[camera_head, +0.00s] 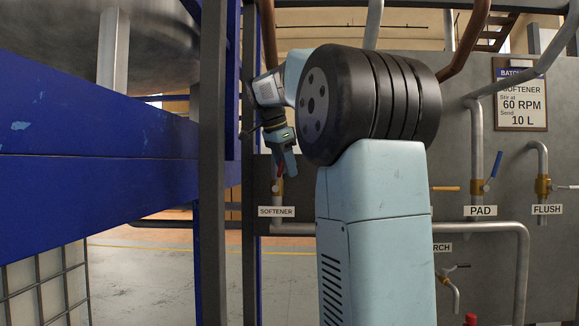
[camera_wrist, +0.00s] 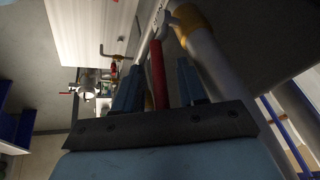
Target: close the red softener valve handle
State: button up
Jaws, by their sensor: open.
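The red softener valve handle (camera_wrist: 157,75) runs lengthwise between the two fingers of my gripper (camera_wrist: 159,68) in the wrist view. The fingers are open, one on each side, with gaps to the handle. In the head view my gripper (camera_head: 285,162) points down at the valve above the SOFTENER label (camera_head: 276,212). Only a small red piece of the handle (camera_head: 280,170) shows there; the fingers and arm hide much of it. The wrist view also shows the brass valve body (camera_wrist: 192,18) on a grey pipe (camera_wrist: 212,62), close beyond the right finger.
A blue beam (camera_head: 90,150) and a dark upright post (camera_head: 212,160) stand to the left of my gripper. Right of my arm are the PAD valve with its blue handle (camera_head: 486,187), the FLUSH valve (camera_head: 542,186) and several pipes. A recipe sign (camera_head: 521,95) hangs on the panel.

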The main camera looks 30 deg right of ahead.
jog(key=shift+c, duration=0.4)
grip_shut()
